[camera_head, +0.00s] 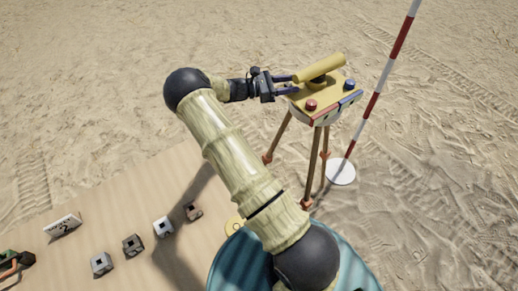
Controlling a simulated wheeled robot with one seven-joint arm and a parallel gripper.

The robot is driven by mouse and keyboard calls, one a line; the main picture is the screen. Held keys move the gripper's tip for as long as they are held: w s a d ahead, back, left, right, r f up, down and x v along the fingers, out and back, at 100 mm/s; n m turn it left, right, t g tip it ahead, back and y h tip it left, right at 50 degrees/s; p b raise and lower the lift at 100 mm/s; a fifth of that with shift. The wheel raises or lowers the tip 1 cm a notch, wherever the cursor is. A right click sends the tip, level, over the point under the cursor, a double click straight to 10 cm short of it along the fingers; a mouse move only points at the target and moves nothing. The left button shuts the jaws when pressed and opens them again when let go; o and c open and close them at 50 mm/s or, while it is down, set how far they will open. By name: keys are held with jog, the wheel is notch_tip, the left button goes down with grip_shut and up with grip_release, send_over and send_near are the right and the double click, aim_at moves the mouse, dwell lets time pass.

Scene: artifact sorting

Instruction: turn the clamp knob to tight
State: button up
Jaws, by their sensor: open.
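The clamp stands as a yellow instrument head (332,96) on a tripod with brown-orange legs, right of the picture's middle. A yellow bar or tube (320,68) lies across its top on a dark mount. A red knob (310,105) sits at its near left and a blue knob (350,84) at its right, with red and blue strips along the front edges. I cannot tell which part is the clamp knob or read its setting. My gripper (290,85) is open, its dark blue fingers pointing right at the head's left side, near the bar. Contact is unclear.
A red-and-white striped pole (385,75) stands on a white disc (341,171) just right of the tripod. A sand-coloured board (100,215) at lower left holds several small grey blocks and a white marker numbered 2 (62,224). Open sand surrounds the tripod.

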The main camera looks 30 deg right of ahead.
jog(key=shift+n+t+p, duration=1.05)
jog(key=shift+n+t, duration=0.75)
jog(key=shift+t, duration=0.95)
jog(key=shift+n+t+p, duration=1.05)
jog(key=shift+n+t, duration=0.75)
jog(key=shift+t, duration=0.95)
jog(key=b+v, duration=0.5)
jog(key=v, duration=1.3)
jog(key=s+d+m+g+y+p, duration=0.1)
jog(key=s+d+m+g+y, duration=0.1)
jog(key=s+m+g+y, duration=0.5)
jog(key=s+a+r+m+y+p, duration=0.1)
jog(key=s+a+m+y+p, duration=0.1)
jog(key=s+a+m+y, duration=0.4)
jog(key=s+m, duration=0.2)
jog(key=shift+s+a+r+m, duration=0.15)
jog(key=shift+s+a+m, duration=0.15)
jog(key=shift+a+m, duration=0.1)
jog(key=shift+o, duration=0.2)
jog(key=shift+s+d, duration=0.1)
